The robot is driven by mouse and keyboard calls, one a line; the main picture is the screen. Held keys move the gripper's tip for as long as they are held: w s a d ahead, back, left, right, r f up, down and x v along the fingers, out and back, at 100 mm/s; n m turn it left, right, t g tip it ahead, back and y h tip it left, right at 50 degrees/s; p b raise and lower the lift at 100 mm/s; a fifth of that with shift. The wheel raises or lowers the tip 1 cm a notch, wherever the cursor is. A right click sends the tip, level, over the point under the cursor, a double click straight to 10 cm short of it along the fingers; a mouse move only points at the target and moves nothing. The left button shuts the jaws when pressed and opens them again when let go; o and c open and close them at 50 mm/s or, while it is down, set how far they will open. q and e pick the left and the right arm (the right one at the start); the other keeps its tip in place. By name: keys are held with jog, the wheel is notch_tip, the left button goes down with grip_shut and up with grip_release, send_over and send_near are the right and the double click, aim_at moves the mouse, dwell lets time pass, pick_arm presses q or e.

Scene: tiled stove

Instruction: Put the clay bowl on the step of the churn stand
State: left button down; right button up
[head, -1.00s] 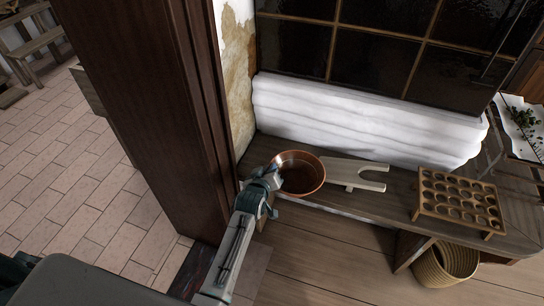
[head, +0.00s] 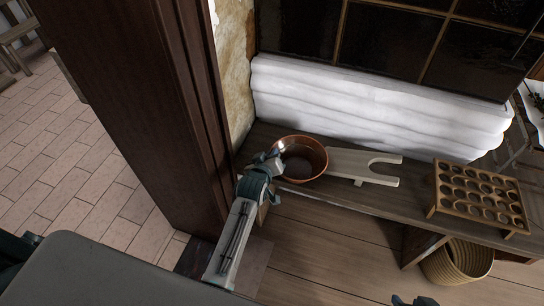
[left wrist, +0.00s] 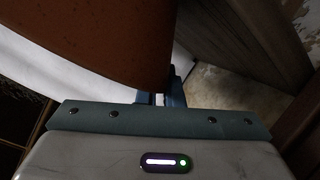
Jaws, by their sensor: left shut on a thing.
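The clay bowl (head: 301,168) is reddish brown and upright at the left end of a wooden bench, in the head view. I cannot tell whether its base touches the bench. My left gripper (head: 274,168) is shut on the bowl's left rim. The bowl's brown wall (left wrist: 95,40) fills the upper left of the left wrist view, and the gripper's fingers (left wrist: 174,88) meet its edge. My right gripper (head: 414,301) barely shows at the bottom edge, and its jaws cannot be made out. I cannot make out the churn stand for certain.
A pale wooden bootjack (head: 345,161) lies right beside the bowl on the bench (head: 415,190). An egg rack (head: 480,196) stands further right, with a woven basket (head: 458,264) below. A dark wooden post (head: 150,110) stands close left of my left arm. Tiled floor lies beyond it.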

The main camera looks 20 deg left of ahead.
pick_arm(q)
jog(key=shift+f, duration=0.1)
jog(key=c, duration=1.6)
grip_release()
jog(key=shift+o, duration=0.2)
